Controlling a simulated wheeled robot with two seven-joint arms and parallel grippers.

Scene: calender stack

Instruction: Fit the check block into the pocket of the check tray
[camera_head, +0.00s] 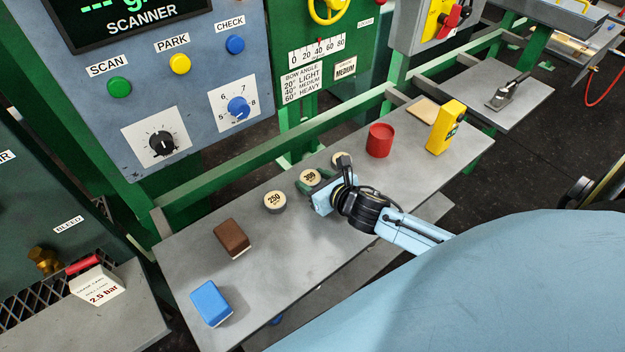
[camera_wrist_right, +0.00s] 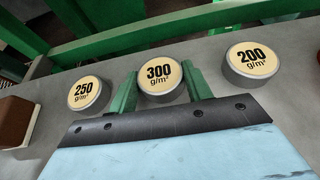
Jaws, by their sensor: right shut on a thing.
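Three round grey discs with cream faces stand in a row on the grey shelf: a 250 g/m² block (camera_head: 275,202), a 300 g/m² block (camera_head: 310,176) and a 200 g/m² block (camera_head: 338,159). In the right wrist view, the 300 g/m² block (camera_wrist_right: 160,76) sits between the green fingers of my right gripper (camera_wrist_right: 162,88), which is shut on it. The 250 block (camera_wrist_right: 85,94) and 200 block (camera_wrist_right: 251,60) are on either side, apart from the fingers. I cannot tell whether the held block is lifted. No check tray with a pocket can be made out. My left gripper is out of view.
On the shelf (camera_head: 340,240) are a brown block (camera_head: 232,238) and a blue block (camera_head: 210,303) at left. A red cup (camera_head: 380,141), a tan square pad (camera_head: 423,110) and a yellow device (camera_head: 446,127) stand at right. A green rail (camera_head: 270,163) runs behind.

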